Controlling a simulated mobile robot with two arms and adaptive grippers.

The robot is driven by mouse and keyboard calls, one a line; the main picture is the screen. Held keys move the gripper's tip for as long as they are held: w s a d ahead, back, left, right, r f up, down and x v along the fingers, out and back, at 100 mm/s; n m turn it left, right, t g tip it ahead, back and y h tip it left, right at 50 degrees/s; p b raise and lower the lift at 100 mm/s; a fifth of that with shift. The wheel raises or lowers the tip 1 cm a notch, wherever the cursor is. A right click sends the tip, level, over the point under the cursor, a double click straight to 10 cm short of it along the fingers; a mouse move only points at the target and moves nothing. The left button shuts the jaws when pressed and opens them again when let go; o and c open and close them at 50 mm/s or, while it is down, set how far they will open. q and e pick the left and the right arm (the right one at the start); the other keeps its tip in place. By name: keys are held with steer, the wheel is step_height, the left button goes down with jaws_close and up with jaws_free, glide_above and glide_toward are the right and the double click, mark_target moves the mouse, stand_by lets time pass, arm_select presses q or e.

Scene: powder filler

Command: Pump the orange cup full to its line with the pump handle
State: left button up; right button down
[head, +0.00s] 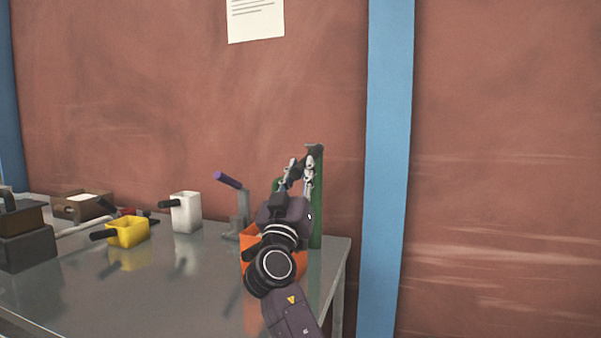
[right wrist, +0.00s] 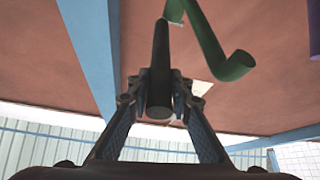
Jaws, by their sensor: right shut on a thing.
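My right gripper (head: 300,172) is raised at the right end of the table, beside the top of a green post. In the right wrist view the gripper (right wrist: 160,100) is shut on a dark bar, seemingly the pump handle (right wrist: 160,45). The orange cup (head: 259,241) stands low on the table behind my right arm, which hides much of it. Its fill line and any powder inside cannot be seen. My left gripper is not in view.
The green post (head: 316,217) rises at the table's right end; a bent green pipe (right wrist: 225,62) shows in the wrist view. A purple lever (head: 228,180), white cup (head: 186,212), yellow cup (head: 127,232) and brown box (head: 82,206) stand leftward. The table's (head: 190,290) front is clear.

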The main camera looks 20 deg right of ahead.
steer(key=shift+w+d+f, duration=0.1)
steer(key=shift+d+f, duration=0.1)
steer(key=shift+f, duration=0.05)
steer(key=c, duration=2.2)
jaws_free()
steer(key=o, duration=0.5)
steer(key=shift+w+d+f, duration=0.15)
steer(key=shift+w, duration=0.1)
steer(key=shift+c, duration=0.2)
steer(key=shift+s+r, duration=0.15)
steer(key=shift+r, duration=0.05)
steer(key=shift+a+r, duration=0.2)
steer(key=shift+r, duration=0.05)
step_height(320, 180, up, 9)
steer(key=shift+d+r, duration=0.1)
steer(key=shift+r, duration=0.05)
